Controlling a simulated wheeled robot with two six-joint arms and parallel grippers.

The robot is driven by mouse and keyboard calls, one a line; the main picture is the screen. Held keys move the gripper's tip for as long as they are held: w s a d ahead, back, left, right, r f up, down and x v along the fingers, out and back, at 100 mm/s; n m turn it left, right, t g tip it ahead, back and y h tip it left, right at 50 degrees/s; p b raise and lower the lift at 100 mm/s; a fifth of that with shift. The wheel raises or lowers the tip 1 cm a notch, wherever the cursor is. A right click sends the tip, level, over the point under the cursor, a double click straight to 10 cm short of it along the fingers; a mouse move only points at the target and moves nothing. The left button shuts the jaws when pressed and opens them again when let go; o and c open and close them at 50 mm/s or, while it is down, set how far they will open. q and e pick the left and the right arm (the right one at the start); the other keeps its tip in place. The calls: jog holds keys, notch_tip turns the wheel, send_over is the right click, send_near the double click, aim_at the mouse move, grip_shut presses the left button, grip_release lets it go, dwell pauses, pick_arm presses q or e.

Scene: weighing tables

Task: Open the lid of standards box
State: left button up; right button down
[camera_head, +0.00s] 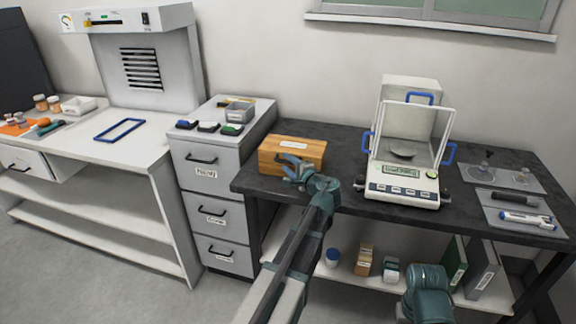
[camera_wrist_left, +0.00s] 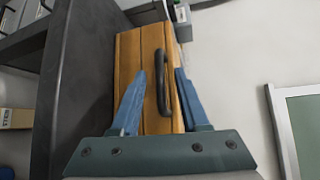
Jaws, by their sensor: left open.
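The standards box is a wooden box (camera_head: 303,148) with a white label on its top, at the left end of the dark table in the head view. Its lid looks shut. My left gripper (camera_head: 293,168) is at the front face of the box, open. In the left wrist view the box (camera_wrist_left: 128,62) fills the middle, and its dark handle (camera_wrist_left: 162,85) shows between the two blue fingers of the left gripper (camera_wrist_left: 161,74). I cannot tell whether the fingers touch the box. My right gripper is not in view; only part of the right arm shows.
The dark table (camera_head: 340,142) carries a balance (camera_head: 405,150) right of the box. Grey mats (camera_head: 537,180) with weights and pens lie farther right. A grey drawer cabinet (camera_head: 208,180) stands close on the left, with small items on top. A window sill (camera_head: 430,27) is above.

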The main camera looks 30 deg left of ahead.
pick_arm(q)
grip_shut()
dwell(1.5)
